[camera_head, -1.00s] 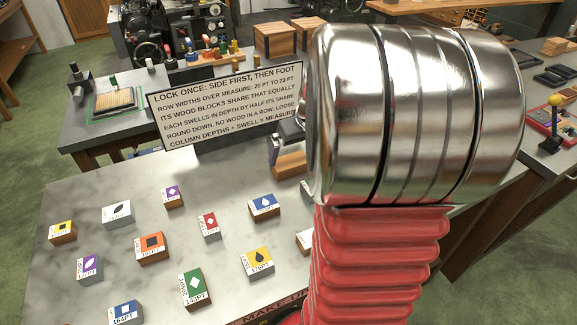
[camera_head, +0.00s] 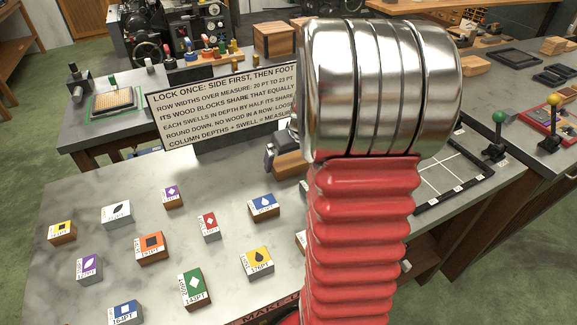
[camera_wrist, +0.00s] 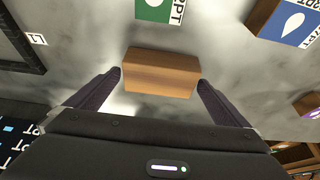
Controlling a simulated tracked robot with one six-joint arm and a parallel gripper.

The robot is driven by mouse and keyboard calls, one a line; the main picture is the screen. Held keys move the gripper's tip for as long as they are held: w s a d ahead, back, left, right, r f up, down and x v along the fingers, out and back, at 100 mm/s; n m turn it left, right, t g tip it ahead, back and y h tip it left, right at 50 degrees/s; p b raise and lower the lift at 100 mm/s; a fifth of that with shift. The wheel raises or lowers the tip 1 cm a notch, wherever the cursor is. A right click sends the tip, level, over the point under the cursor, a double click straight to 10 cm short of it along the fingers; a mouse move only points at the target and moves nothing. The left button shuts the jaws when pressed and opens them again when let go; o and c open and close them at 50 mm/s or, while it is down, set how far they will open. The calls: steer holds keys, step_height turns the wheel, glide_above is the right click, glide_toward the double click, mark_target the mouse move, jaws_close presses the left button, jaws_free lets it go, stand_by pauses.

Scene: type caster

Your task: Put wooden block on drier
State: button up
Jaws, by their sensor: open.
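In the wrist view a plain brown wooden block (camera_wrist: 160,72) lies on the grey stone top between the fingertips of my gripper (camera_wrist: 158,80). The fingers are apart, one on each side of the block, and I see a gap at each side. In the head view my arm's steel joint and red sleeve hide my gripper, and I cannot make out this block there. No thing is labelled as the drier. A slatted tray with a green outline (camera_head: 111,102) stands at the back left, and I cannot tell whether it is the drier.
Several marked type blocks, such as the green one (camera_head: 193,287) and orange one (camera_head: 151,248), lie across the marble top. A sign (camera_head: 225,108) stands behind them. A black gridded frame (camera_head: 432,207) lies right of my arm. Levers with green (camera_head: 499,117) and yellow knobs stand farther right.

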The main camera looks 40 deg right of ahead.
mark_target(289, 160)
steer(key=shift+w+f, duration=0.25)
steer(key=shift+f, duration=0.45)
steer(key=shift+c, duration=0.3)
steer(key=c, duration=1.1)
steer(key=shift+r, duration=0.15)
step_height(289, 160, up, 10)
steer(key=shift+f, duration=0.1)
